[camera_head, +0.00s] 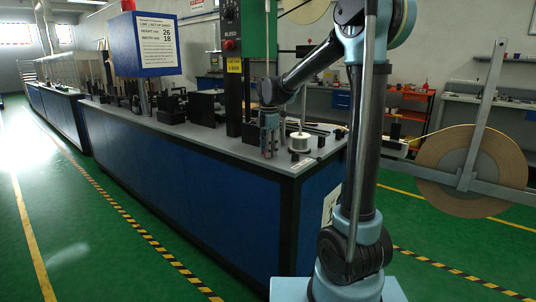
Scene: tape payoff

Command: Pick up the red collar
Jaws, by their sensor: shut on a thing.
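My gripper (269,152) points down at the near right end of the long blue bench (215,170). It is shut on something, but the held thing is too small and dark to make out. No red collar can be picked out in this view; it may be hidden between or behind the fingers. A white spool-like piece (299,143) with an upright thin rod stands on the bench top just right of my gripper, apart from it.
Small dark blocks stand on the bench around the spool. A dark post with a yellow label (234,66) rises left of my gripper. A blue sign (144,45) stands further left. A large tape roll (468,170) hangs on a grey frame at right. The green floor in front is clear.

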